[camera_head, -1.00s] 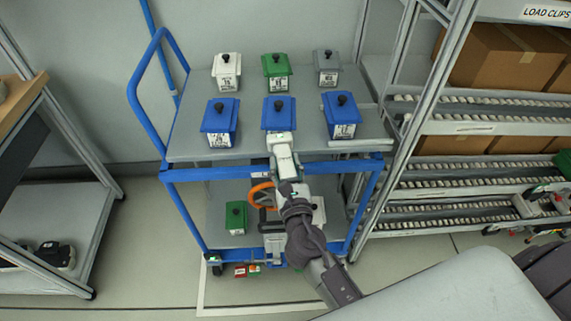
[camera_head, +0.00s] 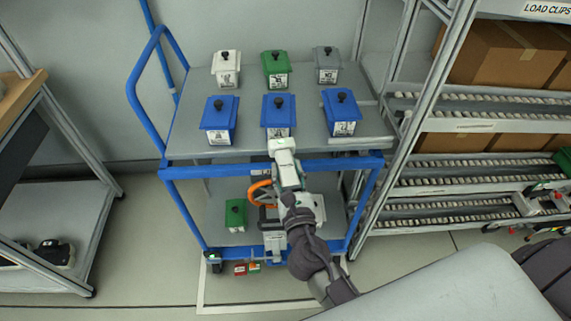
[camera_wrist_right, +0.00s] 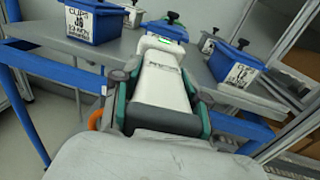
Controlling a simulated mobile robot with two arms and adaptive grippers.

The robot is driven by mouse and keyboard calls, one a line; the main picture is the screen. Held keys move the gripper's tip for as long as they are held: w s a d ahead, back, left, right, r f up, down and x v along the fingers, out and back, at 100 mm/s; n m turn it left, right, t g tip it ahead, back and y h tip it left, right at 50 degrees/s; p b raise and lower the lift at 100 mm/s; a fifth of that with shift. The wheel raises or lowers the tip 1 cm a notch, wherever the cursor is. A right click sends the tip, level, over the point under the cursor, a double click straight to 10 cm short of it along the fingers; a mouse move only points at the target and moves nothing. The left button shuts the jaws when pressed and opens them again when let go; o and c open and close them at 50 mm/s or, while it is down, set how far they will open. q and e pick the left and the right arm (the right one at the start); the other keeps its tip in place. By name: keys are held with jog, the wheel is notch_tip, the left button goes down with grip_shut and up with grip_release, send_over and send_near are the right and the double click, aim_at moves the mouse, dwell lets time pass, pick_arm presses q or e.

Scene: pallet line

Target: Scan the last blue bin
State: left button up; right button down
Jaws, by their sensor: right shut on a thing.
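Three blue bins with black knobs stand along the front of the cart's top shelf: left (camera_head: 219,115), middle (camera_head: 278,108) and right (camera_head: 341,107), each with a white label facing front. My right gripper (camera_head: 290,182) is shut on a white scanner (camera_head: 284,152). The scanner's head is just in front of the middle blue bin, apart from it, and a small green spot shows on top of the scanner (camera_wrist_right: 165,41) in the right wrist view. The scanner partly hides the middle bin there. My left gripper is not in view.
White (camera_head: 226,70), green (camera_head: 275,68) and grey (camera_head: 326,65) bins stand behind the blue ones. The blue-framed cart (camera_head: 190,173) has a lower shelf with a green bin (camera_head: 235,214). A roller rack (camera_head: 455,173) with cardboard boxes stands close on the right.

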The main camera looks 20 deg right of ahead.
aim_at(294, 191)
jog(key=shift+s+a+b, duration=0.2)
jog(key=shift+s+b, duration=0.05)
jog(key=shift+s, duration=1)
jog(key=shift+s+a+b, duration=0.2)
jog(key=shift+s+b, duration=0.05)
jog(key=shift+s, duration=1)
jog(key=shift+s+d+r, duration=0.2)
jog(key=s+d+r+n+y, duration=0.2)
jog(key=s+d+r+y, duration=0.1)
jog(key=s+r, duration=0.2)
jog(key=shift+s, duration=0.55)
